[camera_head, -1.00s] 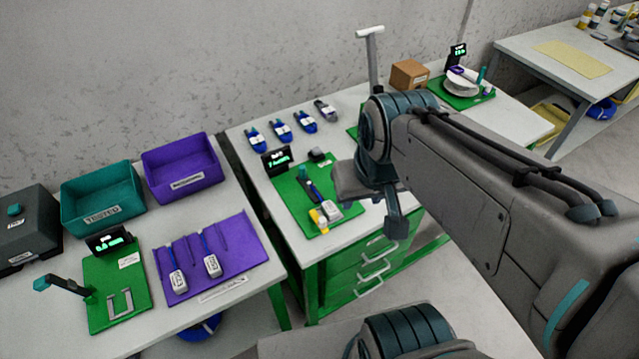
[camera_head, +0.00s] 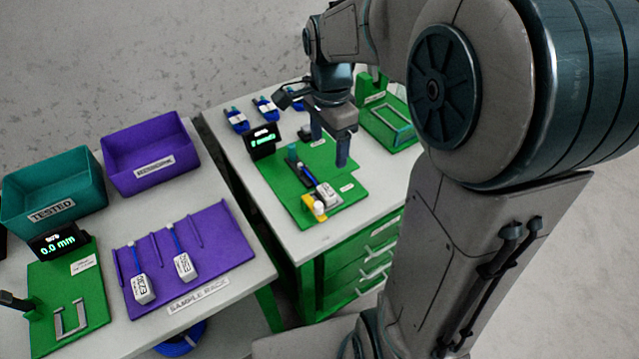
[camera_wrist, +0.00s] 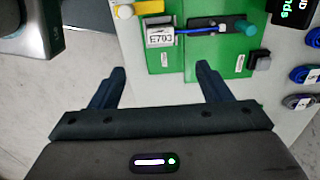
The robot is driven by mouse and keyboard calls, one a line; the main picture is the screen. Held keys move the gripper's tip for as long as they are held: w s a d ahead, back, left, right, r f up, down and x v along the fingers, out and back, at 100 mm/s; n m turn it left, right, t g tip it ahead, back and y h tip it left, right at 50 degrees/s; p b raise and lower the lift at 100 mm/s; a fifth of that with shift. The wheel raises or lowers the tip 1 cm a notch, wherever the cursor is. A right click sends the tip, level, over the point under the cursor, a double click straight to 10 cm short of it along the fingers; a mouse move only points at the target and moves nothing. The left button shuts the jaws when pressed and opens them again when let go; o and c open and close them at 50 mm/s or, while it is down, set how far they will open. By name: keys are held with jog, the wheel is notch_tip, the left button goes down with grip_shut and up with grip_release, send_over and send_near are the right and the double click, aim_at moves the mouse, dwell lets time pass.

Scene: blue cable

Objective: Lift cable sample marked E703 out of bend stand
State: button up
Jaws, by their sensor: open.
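The cable sample marked E703 (camera_wrist: 160,37) shows its white tag and a blue cable near the top of the wrist view. In the head view its white tag (camera_head: 327,194) is on the green bend stand (camera_head: 338,211). The cable runs from the tag over a dark holder (camera_head: 305,174) towards a teal post (camera_head: 292,152). My gripper (camera_head: 329,143) is open and empty above the stand, fingers pointing down. In the wrist view the fingertips (camera_wrist: 160,68) are apart, with the tag beyond them, not between them.
A black display (camera_head: 263,141) stands at the stand's back left. Blue coiled cables (camera_head: 265,108) lie behind it. A yellow part with a white knob (camera_head: 319,208) is by the tag. A purple rack (camera_head: 215,262) holds two tagged samples on the left table, near teal and purple bins (camera_head: 151,165).

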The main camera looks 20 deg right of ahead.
aim_at(326, 191)
notch_tip(326, 191, down, 14)
jog(key=shift+r+b, duration=0.1)
jog(key=shift+b, duration=0.35)
jog(key=c, duration=1.2)
